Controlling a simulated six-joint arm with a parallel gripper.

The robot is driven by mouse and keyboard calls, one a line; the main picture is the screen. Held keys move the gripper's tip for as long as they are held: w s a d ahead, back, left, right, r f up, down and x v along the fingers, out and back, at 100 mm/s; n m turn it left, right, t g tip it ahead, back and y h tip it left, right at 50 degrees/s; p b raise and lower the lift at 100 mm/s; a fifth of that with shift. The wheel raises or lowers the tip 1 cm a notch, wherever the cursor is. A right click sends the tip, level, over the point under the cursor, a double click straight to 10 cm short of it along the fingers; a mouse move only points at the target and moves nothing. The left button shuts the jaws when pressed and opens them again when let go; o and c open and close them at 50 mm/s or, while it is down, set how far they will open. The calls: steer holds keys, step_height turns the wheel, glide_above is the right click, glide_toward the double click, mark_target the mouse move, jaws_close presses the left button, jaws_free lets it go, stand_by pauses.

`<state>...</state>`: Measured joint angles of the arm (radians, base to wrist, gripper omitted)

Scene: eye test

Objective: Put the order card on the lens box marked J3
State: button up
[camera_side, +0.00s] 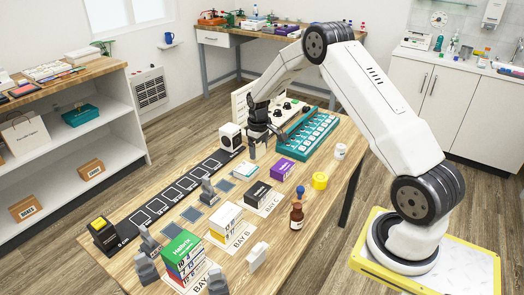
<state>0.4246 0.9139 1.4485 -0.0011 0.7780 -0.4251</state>
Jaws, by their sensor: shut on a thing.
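My gripper (263,142) is above the far middle of the wooden table, near the teal tray. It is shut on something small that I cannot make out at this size. Lens boxes stand in labelled bays: a stack with a green top box (182,249) by BAY A, a white and yellow stack (226,219) at BAY B, and a black box (257,193) at BAY C. A purple box (283,169) lies farther back. I cannot read a J3 mark on any box. I cannot pick out the order card with certainty.
A teal tray (306,134) is right of my gripper. A dark strip of marked squares (171,193) runs along the left. A brown bottle (297,215), a yellow roll (320,181), a white cup (340,151), a white block (258,252) and grey pieces (209,191) stand about.

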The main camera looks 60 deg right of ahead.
glide_above(247, 169)
steer(key=shift+s+f, duration=0.2)
steer(key=shift+f, duration=1.35)
steer(key=shift+s+f, duration=0.15)
steer(key=shift+f, duration=1.4)
steer(key=shift+f, duration=0.1)
steer(key=shift+w+d+f, duration=0.15)
steer(key=shift+w+f, duration=0.25)
steer(key=shift+f, duration=1.5)
steer(key=shift+f, duration=0.15)
steer(key=o, duration=0.9)
step_height(247, 169, up, 12)
steer(key=shift+r, duration=0.15)
